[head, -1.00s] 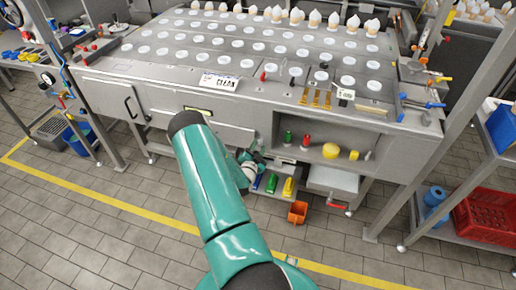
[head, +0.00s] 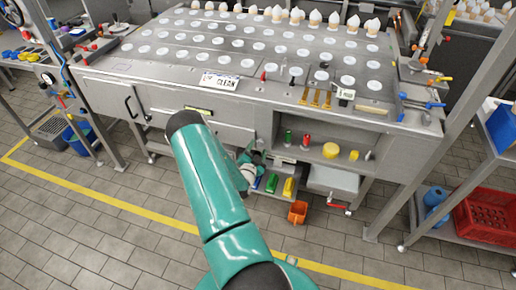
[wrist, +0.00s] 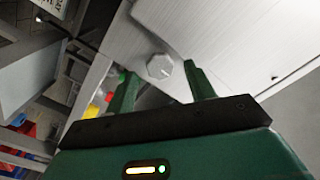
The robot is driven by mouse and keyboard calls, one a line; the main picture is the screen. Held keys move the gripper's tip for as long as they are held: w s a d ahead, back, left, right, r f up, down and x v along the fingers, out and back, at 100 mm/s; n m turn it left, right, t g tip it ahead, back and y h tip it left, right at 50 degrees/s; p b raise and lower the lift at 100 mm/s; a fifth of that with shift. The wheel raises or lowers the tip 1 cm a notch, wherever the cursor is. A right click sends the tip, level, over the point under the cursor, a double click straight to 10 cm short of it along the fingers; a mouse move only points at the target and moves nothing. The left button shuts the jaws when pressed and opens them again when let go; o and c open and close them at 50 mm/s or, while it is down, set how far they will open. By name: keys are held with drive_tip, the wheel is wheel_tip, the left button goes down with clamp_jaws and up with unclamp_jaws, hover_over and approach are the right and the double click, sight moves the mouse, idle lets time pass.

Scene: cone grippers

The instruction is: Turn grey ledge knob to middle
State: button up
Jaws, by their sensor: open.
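The grey knob (wrist: 160,66) shows in the wrist view as a small faceted disc on a pale metal surface. My gripper (wrist: 159,73) is open, with its two green fingers on either side of the knob in the picture. The knob appears between and slightly beyond the fingertips, and I cannot tell whether either finger touches it. Its setting is too blurred to read. In the head view my teal arm covers part of the machine front (head: 100,95), and I cannot make out this knob there. Only part of my wrist shows beside the arm.
An orange bin (head: 298,212) stands on the floor. A steel post (head: 425,130) and a red crate (head: 488,217) are on the right.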

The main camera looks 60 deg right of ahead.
drive_tip(key=s+a, duration=0.2)
drive_tip(key=a, duration=1)
drive_tip(key=shift+a, duration=0.25)
